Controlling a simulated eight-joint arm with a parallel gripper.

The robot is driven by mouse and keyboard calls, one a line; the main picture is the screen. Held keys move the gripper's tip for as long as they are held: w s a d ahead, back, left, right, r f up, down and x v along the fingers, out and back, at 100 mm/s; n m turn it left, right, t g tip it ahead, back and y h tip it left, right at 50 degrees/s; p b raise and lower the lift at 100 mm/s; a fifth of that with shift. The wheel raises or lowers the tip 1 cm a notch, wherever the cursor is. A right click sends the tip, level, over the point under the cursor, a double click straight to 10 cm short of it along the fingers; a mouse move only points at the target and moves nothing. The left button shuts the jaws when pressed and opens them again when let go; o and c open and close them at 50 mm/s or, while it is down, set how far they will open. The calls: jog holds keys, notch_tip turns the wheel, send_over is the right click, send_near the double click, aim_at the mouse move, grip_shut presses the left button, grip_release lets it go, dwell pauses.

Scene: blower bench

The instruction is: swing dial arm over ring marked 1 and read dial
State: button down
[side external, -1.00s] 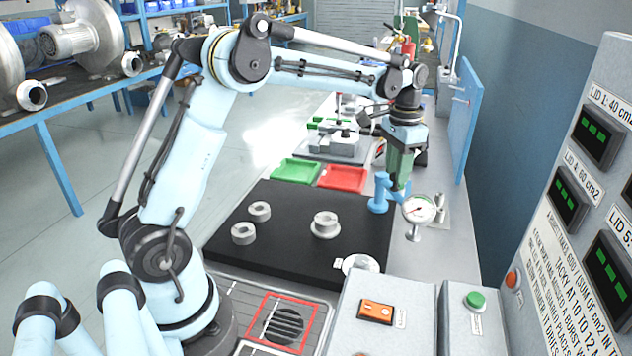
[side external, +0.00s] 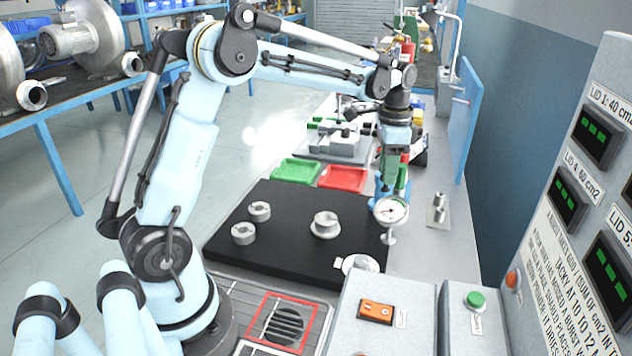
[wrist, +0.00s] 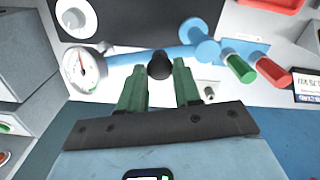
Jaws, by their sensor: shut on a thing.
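The dial (side external: 390,210) is a white round gauge on the blue dial arm, with a stem hanging below it near the mat's right edge. In the wrist view the dial (wrist: 82,70) sits at the left end of the blue arm (wrist: 118,56), which runs to the blue post (wrist: 201,45). My gripper (wrist: 159,72) has its green fingers shut on the black knob (wrist: 160,65) of the arm. In the side view my gripper (side external: 391,186) is just behind the dial. Grey rings (side external: 325,226), (side external: 259,211) and (side external: 243,234) lie on the black mat (side external: 285,255); their numbers are unreadable.
A green tray (side external: 295,171) and a red tray (side external: 343,178) lie behind the mat. Small metal cylinders (side external: 437,212) stand right of the dial. A white disc (side external: 358,263) and a box with an orange switch (side external: 376,312) are at the front. The bench right of the mat is mostly clear.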

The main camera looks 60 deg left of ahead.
jog(key=shift+s+a+r+m, duration=0.1)
jog(key=shift+s+a+m, duration=0.55)
jog(key=shift+m, duration=1.2)
jog(key=shift+s+a+m, duration=0.35)
jog(key=shift+a+m, duration=0.65)
jog(key=shift+m, duration=0.9)
jog(key=shift+s+a+r+m, duration=0.1)
jog(key=shift+s+a+m, duration=0.55)
jog(key=shift+m, duration=1.2)
jog(key=shift+w+a+f, duration=0.1)
jog(key=shift+a, duration=0.1)
jog(key=c, duration=0.8)
grip_release()
notch_tip(320, 180, up, 12)
jog(key=shift+r, duration=0.1)
